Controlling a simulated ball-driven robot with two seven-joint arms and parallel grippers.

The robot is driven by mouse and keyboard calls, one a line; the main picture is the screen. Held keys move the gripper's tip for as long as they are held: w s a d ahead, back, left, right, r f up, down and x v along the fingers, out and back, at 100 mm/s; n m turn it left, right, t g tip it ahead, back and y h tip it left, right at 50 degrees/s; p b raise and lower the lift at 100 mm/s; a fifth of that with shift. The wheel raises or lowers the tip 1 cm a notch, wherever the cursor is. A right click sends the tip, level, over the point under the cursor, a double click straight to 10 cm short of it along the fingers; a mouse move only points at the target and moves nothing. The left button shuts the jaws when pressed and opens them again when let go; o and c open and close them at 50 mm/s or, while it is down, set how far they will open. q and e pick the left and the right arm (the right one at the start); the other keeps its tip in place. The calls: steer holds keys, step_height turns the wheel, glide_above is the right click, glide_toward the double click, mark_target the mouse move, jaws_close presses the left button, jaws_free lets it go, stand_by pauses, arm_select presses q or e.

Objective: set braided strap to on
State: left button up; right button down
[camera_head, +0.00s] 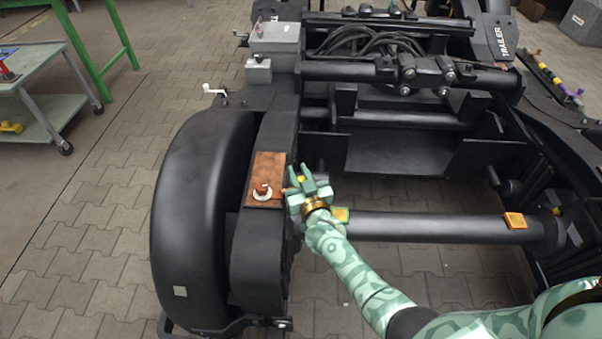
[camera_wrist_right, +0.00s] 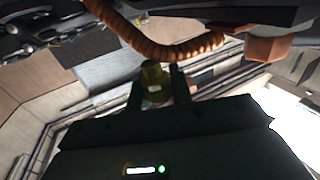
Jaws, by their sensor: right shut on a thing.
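The braided strap (camera_wrist_right: 160,50) is a ribbed copper-brown band, curving across the top of the right wrist view. In the head view a copper-brown plate (camera_head: 265,165) lies on the dark frame beside the big black rounded cover, with a copper stub and a pale ring on it. My right gripper (camera_head: 306,181) is just right of this plate. In the right wrist view its fingers (camera_wrist_right: 157,86) are closed on a yellow-brown piece (camera_wrist_right: 153,74), whose upper end appears to meet the strap. Whether they are joined I cannot tell. My left gripper is out of view.
A copper-coloured block (camera_wrist_right: 270,47) hangs near the strap's right end. A dark bar (camera_head: 430,227) with orange blocks runs right of my gripper. The black cover (camera_head: 195,215) stands left of the plate. A grey box (camera_head: 258,72) with a crank is farther back. Paved floor is open at left.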

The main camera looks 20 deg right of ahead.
steer(key=shift+a, duration=0.1)
steer(key=c, duration=1.2)
jaws_free()
steer(key=shift+a, duration=0.1)
steer(key=shift+c, duration=0.2)
arm_select(q)
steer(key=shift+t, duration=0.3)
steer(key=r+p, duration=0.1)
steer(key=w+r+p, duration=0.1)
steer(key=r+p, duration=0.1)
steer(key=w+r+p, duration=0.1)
steer(key=p, duration=0.1)
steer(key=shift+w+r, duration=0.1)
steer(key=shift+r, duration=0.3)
arm_select(e)
steer(key=s+a, duration=0.1)
steer(key=s, duration=1.5)
steer(key=shift+s, duration=0.15)
